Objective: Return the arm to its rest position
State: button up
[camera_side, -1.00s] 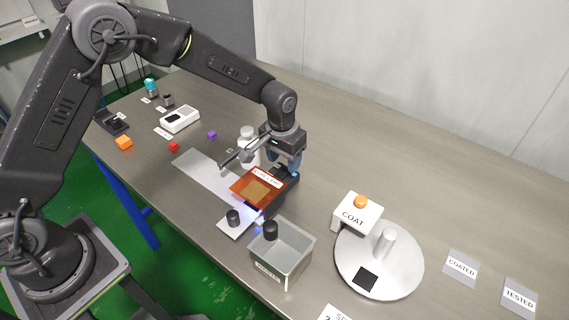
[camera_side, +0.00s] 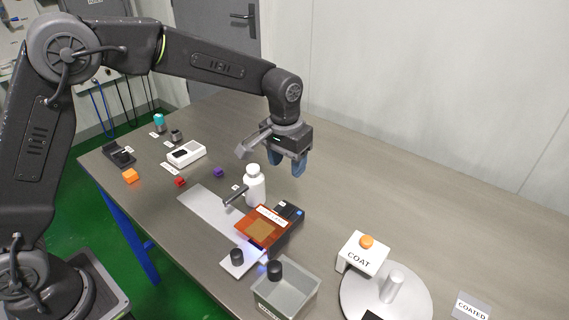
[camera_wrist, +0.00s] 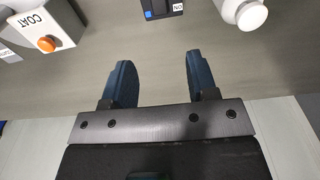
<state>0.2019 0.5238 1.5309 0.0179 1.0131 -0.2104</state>
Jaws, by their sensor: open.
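My gripper (camera_side: 288,163) hangs in the air above the table, behind and above the white bottle (camera_side: 254,187) and the dark device with the orange plate (camera_side: 262,228). In the wrist view the two blue fingers of my gripper (camera_wrist: 160,75) are apart with nothing between them. The white bottle also shows at the top right of the wrist view (camera_wrist: 246,12), beside the device's dark end with a blue button (camera_wrist: 160,8). The gripper touches nothing that I can see.
The COAT box (camera_side: 361,255) with an orange button and a round white turntable (camera_side: 420,295) are at right. Small cubes and a white instrument (camera_side: 187,153) lie at left. The back right tabletop is clear.

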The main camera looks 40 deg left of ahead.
jog(key=s+a+r+t, duration=0.1)
jog(key=s+a+r, duration=0.2)
jog(key=s+r, duration=0.35)
jog(key=s+a+r+t, duration=0.2)
jog(key=s+a, duration=0.1)
jog(key=s, duration=0.7)
jog(key=s+a+r+t, duration=0.1)
jog(key=s+a+r, duration=0.1)
jog(key=s, duration=0.8)
jog(key=shift+s+a+t, duration=0.3)
jog(key=shift+a+t, duration=0.1)
jog(key=shift+a, duration=0.35)
